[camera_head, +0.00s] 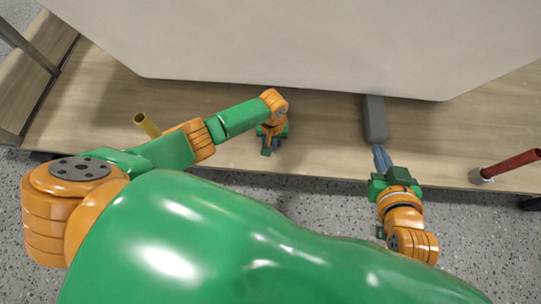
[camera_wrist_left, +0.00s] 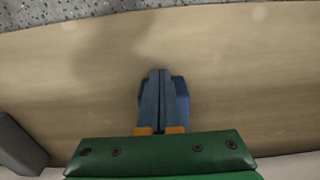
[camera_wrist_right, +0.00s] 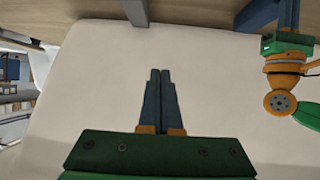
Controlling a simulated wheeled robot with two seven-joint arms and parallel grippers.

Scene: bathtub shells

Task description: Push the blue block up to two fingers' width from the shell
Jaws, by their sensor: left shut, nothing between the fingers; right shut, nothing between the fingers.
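The blue block (camera_wrist_left: 180,92) shows in the left wrist view, partly hidden behind the shut fingers of my left gripper (camera_wrist_left: 161,72). It also shows in the right wrist view (camera_wrist_right: 257,15) beside the left fingers. In the head view my left gripper (camera_head: 267,150) points down over the wooden surface and mostly hides the block. Whether they touch I cannot tell. The pale shell (camera_head: 270,45) stands behind, apart from the block, and fills much of the right wrist view (camera_wrist_right: 110,80). My right gripper (camera_head: 379,152) is shut and empty, in front of a grey block.
The grey block (camera_head: 375,118) lies close to the shell's lower edge, right of my left gripper. A yellow tube (camera_head: 146,125) stands at left, and a red tube (camera_head: 510,164) at right. The wooden surface (camera_head: 325,140) is bare between the two grippers.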

